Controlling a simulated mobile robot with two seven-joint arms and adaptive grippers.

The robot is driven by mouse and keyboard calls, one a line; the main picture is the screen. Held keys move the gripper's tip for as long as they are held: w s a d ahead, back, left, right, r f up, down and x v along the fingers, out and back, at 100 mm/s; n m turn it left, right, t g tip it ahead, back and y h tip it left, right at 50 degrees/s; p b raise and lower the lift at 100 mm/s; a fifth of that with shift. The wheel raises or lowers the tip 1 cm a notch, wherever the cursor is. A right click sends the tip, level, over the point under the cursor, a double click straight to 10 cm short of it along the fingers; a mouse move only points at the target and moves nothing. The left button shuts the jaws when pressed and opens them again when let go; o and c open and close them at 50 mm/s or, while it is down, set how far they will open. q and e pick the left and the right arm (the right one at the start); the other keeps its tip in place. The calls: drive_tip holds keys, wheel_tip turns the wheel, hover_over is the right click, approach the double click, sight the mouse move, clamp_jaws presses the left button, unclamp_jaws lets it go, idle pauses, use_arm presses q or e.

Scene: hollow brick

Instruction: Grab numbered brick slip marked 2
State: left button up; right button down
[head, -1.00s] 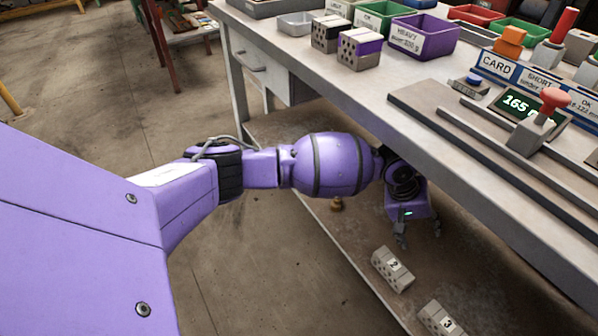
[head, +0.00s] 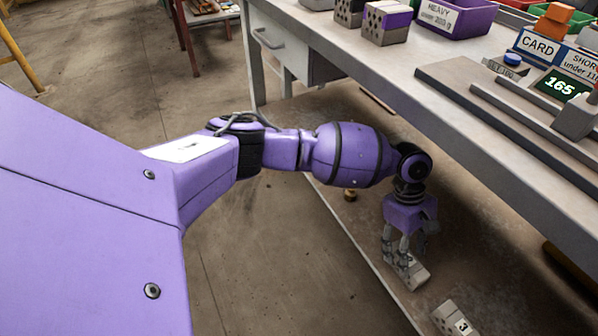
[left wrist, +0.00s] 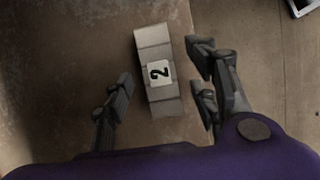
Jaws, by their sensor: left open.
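The brick slip marked 2 (left wrist: 153,92) lies on the lower shelf (left wrist: 60,50) under the bench. In the left wrist view its white label with a black 2 faces up, and the slip lies between the spread fingers of my left gripper (left wrist: 160,97). In the head view my left gripper (head: 401,258) points down at the slip (head: 416,277), whose label is hidden behind the fingers. The gripper is open; whether a finger touches the slip I cannot tell. My right gripper is not in view.
A brick slip marked 3 (head: 451,318) lies nearby on the shelf, nearer the front. The workbench top (head: 400,70) overhangs the shelf. A small brass-coloured object (head: 349,194) sits near the shelf edge.

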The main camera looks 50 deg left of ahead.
use_arm(q)
drive_tip(key=b+x, duration=0.1)
drive_tip(key=x, duration=0.2)
drive_tip(key=shift+w, duration=0.15)
drive_tip(key=shift+r, duration=0.15)
drive_tip(key=shift+f+p, duration=0.35)
drive_tip(key=shift+p, duration=0.15)
idle(0.3)
drive_tip(key=shift+r, duration=0.1)
clamp_jaws()
